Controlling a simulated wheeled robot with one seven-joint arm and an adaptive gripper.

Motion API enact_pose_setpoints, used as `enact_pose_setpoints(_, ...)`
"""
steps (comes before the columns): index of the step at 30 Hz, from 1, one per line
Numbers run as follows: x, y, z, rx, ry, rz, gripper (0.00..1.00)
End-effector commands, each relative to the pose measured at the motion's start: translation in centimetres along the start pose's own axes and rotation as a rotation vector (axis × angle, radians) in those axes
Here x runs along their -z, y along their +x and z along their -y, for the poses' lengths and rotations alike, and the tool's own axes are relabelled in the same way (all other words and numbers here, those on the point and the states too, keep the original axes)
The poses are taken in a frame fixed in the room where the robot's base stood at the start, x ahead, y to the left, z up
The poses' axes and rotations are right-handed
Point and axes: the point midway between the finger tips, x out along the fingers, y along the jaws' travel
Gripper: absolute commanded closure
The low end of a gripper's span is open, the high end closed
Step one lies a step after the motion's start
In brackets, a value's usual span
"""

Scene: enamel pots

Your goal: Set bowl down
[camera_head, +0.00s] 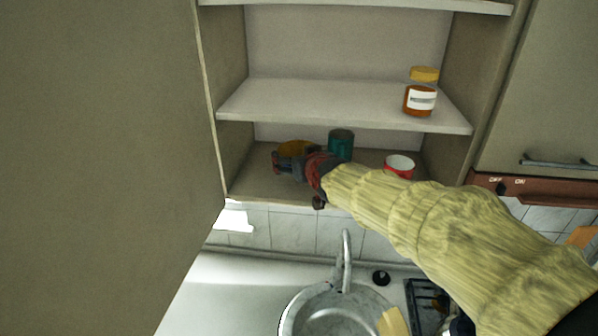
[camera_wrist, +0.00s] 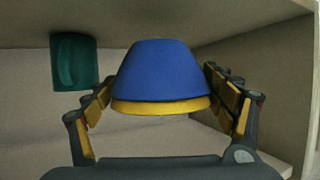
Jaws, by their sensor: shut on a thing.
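The bowl (camera_wrist: 160,72) is blue outside with a yellow rim. In the head view its yellow inside (camera_head: 297,147) shows at the left of the lower cupboard shelf (camera_head: 262,186), partly hidden by my gripper. My gripper (camera_head: 290,163) reaches into the cupboard from the front right. In the wrist view my gripper (camera_wrist: 160,88) is shut on the bowl, one finger on each side. The wrist view looks upside down, so the bowl is about upright, rim up. I cannot tell whether its base touches the shelf.
A teal mug (camera_head: 341,143) stands just right of the bowl, also in the wrist view (camera_wrist: 75,62). A red and white cup (camera_head: 399,166) is further right. A yellow-lidded jar (camera_head: 420,98) stands on the shelf above (camera_head: 320,112). A cupboard door (camera_head: 100,150) fills the left.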

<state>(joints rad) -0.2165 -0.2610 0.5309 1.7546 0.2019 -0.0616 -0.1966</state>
Motion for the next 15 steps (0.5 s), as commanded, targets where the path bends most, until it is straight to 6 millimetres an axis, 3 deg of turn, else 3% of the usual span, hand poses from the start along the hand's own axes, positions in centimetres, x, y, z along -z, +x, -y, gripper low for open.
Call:
enact_pose_setpoints(7,-2.6,1.1,0.0,0.001,-0.001,-0.002,0.48)
enact_pose_setpoints(15,-2.9,1.6,-0.1,0.001,0.000,-0.005,0.48)
